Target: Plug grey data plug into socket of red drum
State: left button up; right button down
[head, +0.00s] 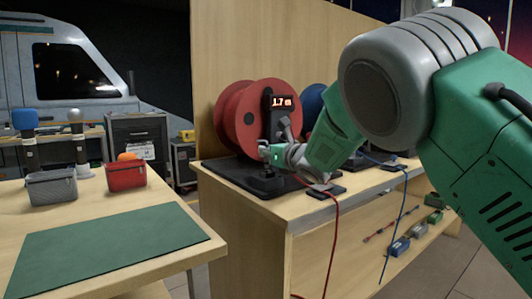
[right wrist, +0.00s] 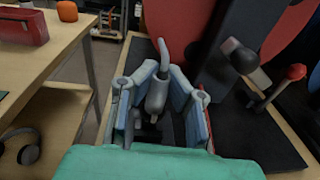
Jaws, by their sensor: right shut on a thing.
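The red drum (head: 238,112) stands on a black base at the near end of the bench, with a black upright showing an orange "1.7 m" display (head: 282,101). My right gripper (head: 266,153) is low in front of the drum. In the right wrist view its fingers (right wrist: 160,105) are closed on the grey data plug (right wrist: 156,95), whose short grey cable end (right wrist: 163,52) points up. The drum also shows there (right wrist: 290,22). Dark parts lie below the plug, and I cannot tell whether it touches a socket. My left gripper is not in view.
A blue drum (head: 313,104) stands behind my right arm. A red cord (head: 335,225) hangs over the bench front. The left table holds a grey bin (head: 52,187), a red bin (head: 126,176) and a bare green mat (head: 110,245).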

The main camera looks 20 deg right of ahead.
jog(key=shift+f+b, duration=0.35)
jog(key=shift+f, duration=0.8)
dwell(0.5)
jog(key=c, duration=1.6)
grip_release()
notch_tip(320, 180, up, 10)
jog(key=shift+f, duration=0.1)
